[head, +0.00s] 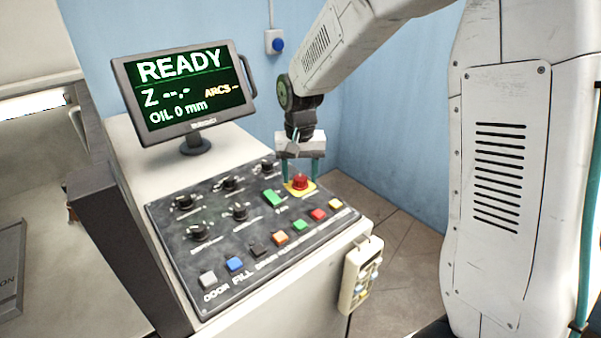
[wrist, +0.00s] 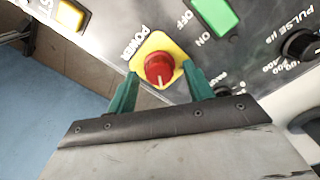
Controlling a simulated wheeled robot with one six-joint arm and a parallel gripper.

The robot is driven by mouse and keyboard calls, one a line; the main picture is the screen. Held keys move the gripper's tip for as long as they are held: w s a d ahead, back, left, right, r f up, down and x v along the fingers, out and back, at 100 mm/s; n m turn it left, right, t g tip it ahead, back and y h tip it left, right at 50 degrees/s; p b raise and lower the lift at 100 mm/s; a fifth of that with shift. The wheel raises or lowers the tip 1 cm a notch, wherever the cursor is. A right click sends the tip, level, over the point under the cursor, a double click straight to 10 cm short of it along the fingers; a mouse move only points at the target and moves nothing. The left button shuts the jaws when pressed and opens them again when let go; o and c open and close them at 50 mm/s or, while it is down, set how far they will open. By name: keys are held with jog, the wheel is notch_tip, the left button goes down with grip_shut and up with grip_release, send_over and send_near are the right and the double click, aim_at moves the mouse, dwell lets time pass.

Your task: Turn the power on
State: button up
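The red power knob (head: 300,182) sits on a yellow plate at the back right of the black control panel (head: 190,255). In the wrist view the red knob (wrist: 159,68) has a pale mark on its lower side, and the word POWER is printed beside its plate. OFF and ON are printed between the knob and a green switch (wrist: 216,14). My gripper (head: 300,174) is open above the panel, pointing down. In the wrist view its two teal fingers (wrist: 160,80) stand apart, one on each side of the knob. I cannot tell whether they touch it.
A monitor (head: 185,92) behind the panel reads READY, Z --.-, OIL 0 mm. Dark knobs (head: 240,212) and coloured buttons (head: 281,237) fill the panel. A handheld pendant (head: 361,272) hangs on the front right side. A blue wall switch (head: 277,44) is behind.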

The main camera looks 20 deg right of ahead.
aim_at(300, 177)
notch_tip(300, 177, up, 8)
jog(key=shift+f, duration=0.1)
dwell(0.4)
jog(key=shift+s, duration=0.1)
dwell(0.4)
jog(key=s+d+r+n, duration=0.1)
jog(key=s+d+r, duration=0.1)
jog(key=s, duration=1.3)
jog(key=s+d+r+n+t, duration=0.1)
jog(key=s+d+r+n, duration=0.1)
jog(key=s, duration=1.3)
jog(key=shift+r+n, duration=0.3)
jog(key=shift+r, duration=0.1)
